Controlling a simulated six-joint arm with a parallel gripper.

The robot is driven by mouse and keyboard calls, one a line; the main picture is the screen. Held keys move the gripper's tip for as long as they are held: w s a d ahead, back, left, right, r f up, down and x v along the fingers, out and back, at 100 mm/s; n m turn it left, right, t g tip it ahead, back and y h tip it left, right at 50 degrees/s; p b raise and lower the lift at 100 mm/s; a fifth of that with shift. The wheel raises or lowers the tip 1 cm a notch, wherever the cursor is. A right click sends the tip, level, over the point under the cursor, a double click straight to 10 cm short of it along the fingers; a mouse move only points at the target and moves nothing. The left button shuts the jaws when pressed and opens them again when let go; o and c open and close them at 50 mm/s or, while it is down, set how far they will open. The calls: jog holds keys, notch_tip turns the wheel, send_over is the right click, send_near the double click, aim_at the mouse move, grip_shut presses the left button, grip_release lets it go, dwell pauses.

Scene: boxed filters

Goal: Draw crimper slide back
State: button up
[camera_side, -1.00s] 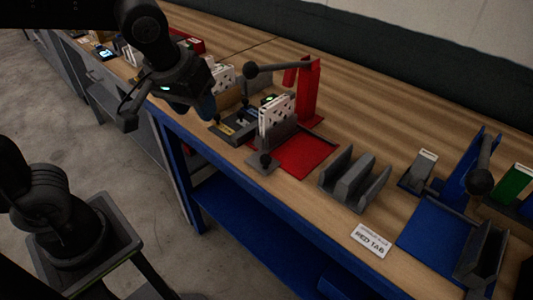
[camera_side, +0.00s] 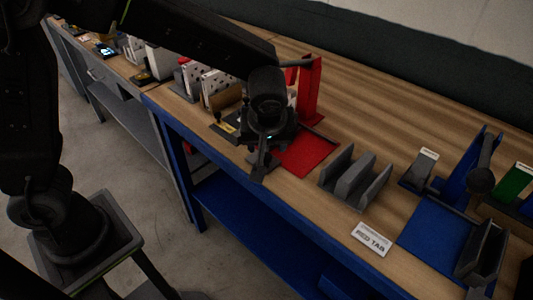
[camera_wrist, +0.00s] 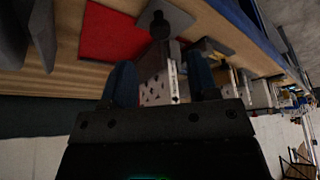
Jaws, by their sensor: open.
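The red crimper (camera_side: 311,92) stands on the bench, its red base (camera_side: 305,152) flat on the wood. My gripper (camera_side: 260,160) is over the left side of that base and hides most of the slide in the side view. In the wrist view, my gripper (camera_wrist: 161,78) is open, with its two dark blue fingers apart. Between and beyond them show a white spotted filter (camera_wrist: 158,90), the grey slide (camera_wrist: 150,62) and its black knob (camera_wrist: 160,22). Nothing is visibly gripped. I cannot tell whether the fingers touch anything.
A grey slotted rack (camera_side: 354,180) and a "RED TAB" card (camera_side: 371,239) lie right of the red base. A blue crimper (camera_side: 432,229) stands farther right. Several boxes and white filters (camera_side: 213,85) crowd the bench behind my gripper. Bare wood lies between the red base and the rack.

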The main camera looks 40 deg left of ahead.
aim_at(266, 156)
jog(key=x, duration=0.7)
jog(key=shift+c, duration=0.5)
jog(key=shift+r, duration=0.1)
grip_shut()
